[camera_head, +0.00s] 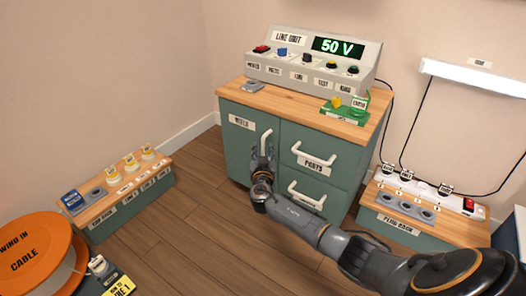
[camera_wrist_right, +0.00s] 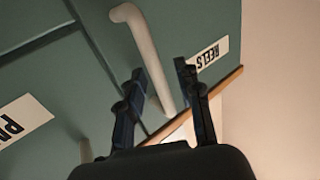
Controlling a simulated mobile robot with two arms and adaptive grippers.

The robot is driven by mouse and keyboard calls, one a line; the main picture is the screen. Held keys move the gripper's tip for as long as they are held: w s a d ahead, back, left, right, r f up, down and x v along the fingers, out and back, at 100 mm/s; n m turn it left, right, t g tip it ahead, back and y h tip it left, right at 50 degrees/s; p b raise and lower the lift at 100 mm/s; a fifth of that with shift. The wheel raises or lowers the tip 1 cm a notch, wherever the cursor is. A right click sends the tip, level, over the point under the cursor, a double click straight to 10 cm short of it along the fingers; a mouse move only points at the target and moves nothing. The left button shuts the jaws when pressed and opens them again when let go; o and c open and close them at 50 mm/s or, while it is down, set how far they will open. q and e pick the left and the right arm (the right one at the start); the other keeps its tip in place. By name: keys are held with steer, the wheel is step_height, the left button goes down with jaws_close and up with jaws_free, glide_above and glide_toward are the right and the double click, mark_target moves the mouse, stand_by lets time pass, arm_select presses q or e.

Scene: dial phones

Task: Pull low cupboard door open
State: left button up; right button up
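The low cupboard door (camera_head: 238,150) is the teal left panel of a wood-topped cabinet, with a label "REELS" (camera_head: 241,122) near its top. It looks shut. Its white bar handle (camera_head: 266,137) runs upright near the door's right edge. My right gripper (camera_head: 263,152) is at this handle. In the right wrist view the two dark fingers (camera_wrist_right: 160,69) are apart, one on each side of the handle (camera_wrist_right: 143,42). I see a gap beside the handle; whether a finger touches it I cannot tell. My left gripper is not in view.
Drawers with white handles (camera_head: 312,155) and a label "PARTS" are right of the door. A control box (camera_head: 312,60) stands on top. A low bench (camera_head: 125,195) and an orange cable reel (camera_head: 35,255) stand at left, another low unit (camera_head: 420,212) at right. Floor before the door is clear.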

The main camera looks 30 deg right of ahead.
jaws_close()
steer(key=shift+a+f, duration=0.1)
